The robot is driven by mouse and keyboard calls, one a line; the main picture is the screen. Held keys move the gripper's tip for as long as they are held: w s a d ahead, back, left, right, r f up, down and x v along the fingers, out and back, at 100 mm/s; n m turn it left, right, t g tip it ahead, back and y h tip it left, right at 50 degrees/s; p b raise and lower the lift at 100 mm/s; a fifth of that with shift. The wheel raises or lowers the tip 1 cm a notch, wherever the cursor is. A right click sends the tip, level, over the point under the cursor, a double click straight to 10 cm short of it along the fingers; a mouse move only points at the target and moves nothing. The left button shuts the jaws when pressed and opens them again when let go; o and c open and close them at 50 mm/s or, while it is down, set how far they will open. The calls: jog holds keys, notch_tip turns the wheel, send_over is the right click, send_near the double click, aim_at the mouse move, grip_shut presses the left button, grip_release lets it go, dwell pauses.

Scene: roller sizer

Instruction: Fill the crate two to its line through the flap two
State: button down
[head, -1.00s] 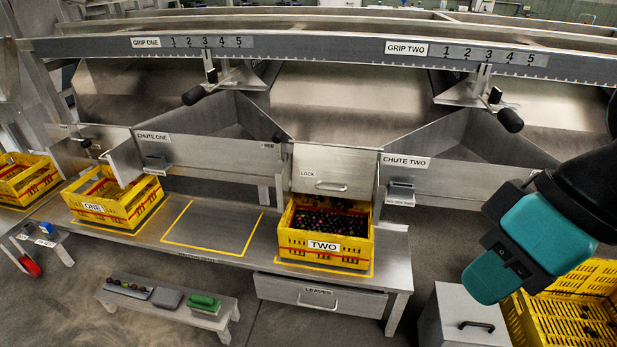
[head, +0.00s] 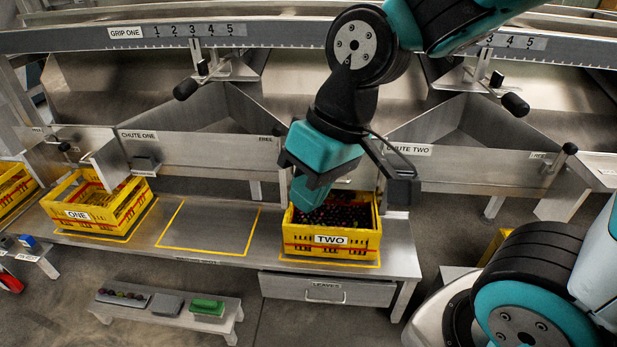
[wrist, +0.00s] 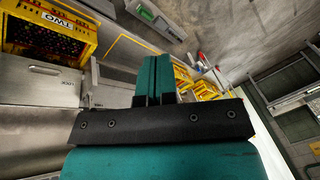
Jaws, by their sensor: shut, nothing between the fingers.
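The yellow crate two (head: 330,250) stands inside a yellow outline on the bench, holding many small dark red to purple fruits (head: 345,213). It also shows upside down in the wrist view (wrist: 75,22). Chute two (head: 455,172) is right of the gripper. The flap two is not clearly seen; my arm covers much of the panel above the crate.
Yellow crate one (head: 100,208) stands at left, with an empty outlined spot (head: 210,227) between the crates. A leaves drawer (head: 325,291) is under the bench. A low stand (head: 165,313) holds small items. Grip two's lever (head: 515,104) hangs at upper right.

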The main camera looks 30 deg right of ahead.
jog(key=w+d+f+m+t+h+b, duration=0.15)
jog(key=w+d+f+m+h, duration=0.25)
jog(key=w+d+f+m, duration=0.5)
jog(key=w+d+f+m+t+h, duration=0.25)
jog(key=w+d+f, duration=0.45)
jog(key=w+d, duration=0.6)
jog(key=w+r+b+x, duration=0.1)
jog(key=w+b+x, duration=0.1)
jog(key=x, duration=1.3)
jog(key=shift+h, duration=0.45)
jog(key=shift+a+f, duration=0.1)
jog(key=shift+a, duration=0.05)
